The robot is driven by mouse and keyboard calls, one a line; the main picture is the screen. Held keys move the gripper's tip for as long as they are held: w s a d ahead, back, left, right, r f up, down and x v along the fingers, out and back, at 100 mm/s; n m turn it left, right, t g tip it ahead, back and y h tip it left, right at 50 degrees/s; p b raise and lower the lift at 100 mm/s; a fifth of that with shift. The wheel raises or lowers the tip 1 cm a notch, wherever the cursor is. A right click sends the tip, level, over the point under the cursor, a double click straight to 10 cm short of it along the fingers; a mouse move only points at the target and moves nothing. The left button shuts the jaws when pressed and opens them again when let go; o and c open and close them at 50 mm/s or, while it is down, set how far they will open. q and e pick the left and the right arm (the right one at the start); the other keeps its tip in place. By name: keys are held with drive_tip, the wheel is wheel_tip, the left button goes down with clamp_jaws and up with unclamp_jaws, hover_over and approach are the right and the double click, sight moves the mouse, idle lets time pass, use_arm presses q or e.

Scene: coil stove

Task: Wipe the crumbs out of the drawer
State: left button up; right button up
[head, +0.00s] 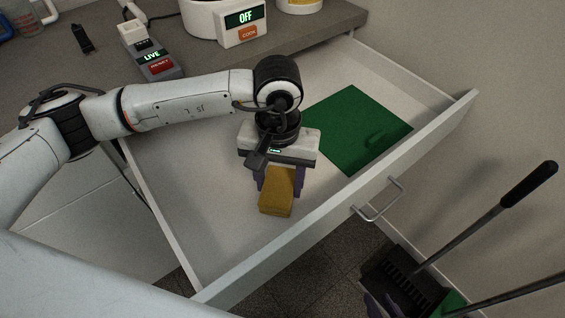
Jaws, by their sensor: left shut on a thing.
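The white drawer (205,262) is pulled open below the worktop, with a metal handle (378,204) on its front. My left gripper (279,182) is inside the drawer area, shut on a yellow-brown sponge (276,197). The sponge is low over the drawer floor near the front wall; I cannot tell if it touches the floor. I can make out no crumbs; the arm and gripper hide part of the floor. Purple fingertips of my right gripper (382,305) show at the bottom edge, near the dustpan; their opening is unclear.
A green sheet (350,113) with a small green lump lies in the drawer's right part. A black dustpan (400,281) and a long-handled tool (480,224) are at the lower right. A cooker showing OFF (242,20) and a device showing LIVE (152,56) stand on the worktop (100,85).

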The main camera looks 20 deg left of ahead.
use_arm(q)
drive_tip(key=shift+s+d, duration=0.25)
drive_tip(key=shift+d, duration=0.1)
wheel_tip(320, 180, up, 3)
drive_tip(key=shift+f+p, duration=0.2)
drive_tip(key=shift+p, duration=0.25)
drive_tip(key=shift+r+p, duration=0.3)
drive_tip(key=shift+r, duration=0.4)
drive_tip(key=shift+r+p, duration=0.7)
drive_tip(key=shift+r, duration=1.3)
